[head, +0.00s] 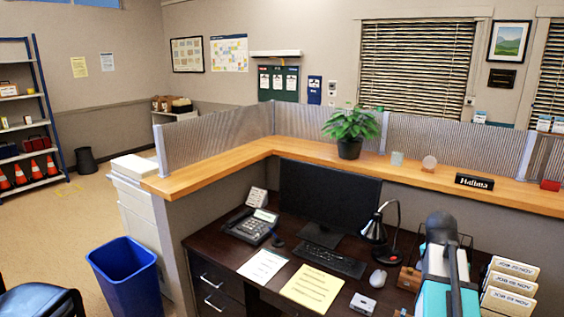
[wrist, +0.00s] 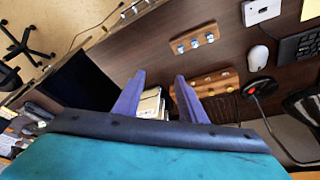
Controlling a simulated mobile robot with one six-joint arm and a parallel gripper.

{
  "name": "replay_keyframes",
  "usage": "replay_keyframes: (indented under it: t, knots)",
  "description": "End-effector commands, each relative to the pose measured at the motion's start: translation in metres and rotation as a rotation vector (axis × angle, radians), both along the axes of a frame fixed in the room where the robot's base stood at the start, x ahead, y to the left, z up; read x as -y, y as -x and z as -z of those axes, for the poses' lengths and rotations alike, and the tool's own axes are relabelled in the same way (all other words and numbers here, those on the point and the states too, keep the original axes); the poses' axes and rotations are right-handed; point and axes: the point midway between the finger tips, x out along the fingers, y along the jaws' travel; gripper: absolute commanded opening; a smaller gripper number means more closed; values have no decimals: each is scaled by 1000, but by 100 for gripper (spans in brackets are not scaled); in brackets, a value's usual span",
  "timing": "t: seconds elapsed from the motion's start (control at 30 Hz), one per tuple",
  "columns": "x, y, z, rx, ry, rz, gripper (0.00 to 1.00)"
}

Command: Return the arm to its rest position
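My arm (head: 447,262) rises in the right foreground of the head view, over the right part of the dark desk (head: 225,262). Its grey, white and teal links hide part of the desk there. The gripper cannot be made out in the head view. In the wrist view my gripper (wrist: 159,76) shows two purple fingers spread apart, with nothing held between them. Beyond the fingers are pale job folders (wrist: 150,103) and the dark desk top. The folders also show in the head view (head: 510,285), just right of the arm.
A desk lamp (head: 375,228), monitor (head: 328,203), keyboard (head: 328,258), mouse (head: 378,278) and phone (head: 249,224) stand on the desk. Wooden pieces (wrist: 195,40) with several pegs lie near the gripper. A partition with a wooden ledge (head: 420,177) borders the desk. A blue bin (head: 127,278) stands left.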

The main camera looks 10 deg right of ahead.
Motion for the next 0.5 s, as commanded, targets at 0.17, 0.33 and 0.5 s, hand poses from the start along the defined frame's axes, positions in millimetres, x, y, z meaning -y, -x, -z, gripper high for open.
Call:
replay_keyframes:
  t: [0.17,0.33,0.5]
  knots:
    - [-21,-7,37,-41,-22,-34,38]
    - [-50,-10,86,-99,-55,-78,38]
    - [-82,-9,138,-161,-90,-124,38]
